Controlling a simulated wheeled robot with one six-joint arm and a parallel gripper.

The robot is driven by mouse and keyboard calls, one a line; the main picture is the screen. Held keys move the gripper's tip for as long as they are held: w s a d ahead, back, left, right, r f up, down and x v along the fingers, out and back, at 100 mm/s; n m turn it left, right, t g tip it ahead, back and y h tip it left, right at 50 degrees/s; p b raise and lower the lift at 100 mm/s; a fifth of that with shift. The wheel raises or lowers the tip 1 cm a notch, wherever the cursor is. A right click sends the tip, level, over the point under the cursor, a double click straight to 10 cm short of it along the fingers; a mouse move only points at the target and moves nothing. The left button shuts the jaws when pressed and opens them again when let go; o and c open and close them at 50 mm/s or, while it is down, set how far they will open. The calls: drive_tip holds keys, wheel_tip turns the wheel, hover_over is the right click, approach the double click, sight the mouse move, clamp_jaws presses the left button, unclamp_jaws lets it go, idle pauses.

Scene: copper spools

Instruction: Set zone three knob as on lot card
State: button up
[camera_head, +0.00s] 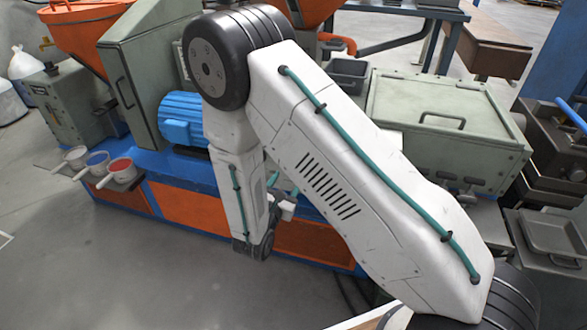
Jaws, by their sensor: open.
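I cannot make out the zone three knob or the lot card in this view. My white arm crosses the middle of the picture and covers part of the machine. Its wrist hangs in front of the orange lower panels. My gripper (286,206) shows only as a small pale part beside the wrist, largely hidden by my upper arm. It is open, and I see nothing held in it. The machine (223,216) has a blue base with orange panels. A grey control box (70,98) stands at its left end; its markings are too small to read.
Three scoops with white, blue and red contents (120,170) sit on a ledge at the left. A blue motor (183,120) stands behind my wrist. A green-grey lidded box (440,125) and dark trays (552,235) are at the right. The front-left floor is clear.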

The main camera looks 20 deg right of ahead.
drive_tip(key=x, duration=0.7)
drive_tip(key=shift+w+f, duration=0.3)
drive_tip(key=shift+w, duration=0.1)
drive_tip(key=c, duration=1)
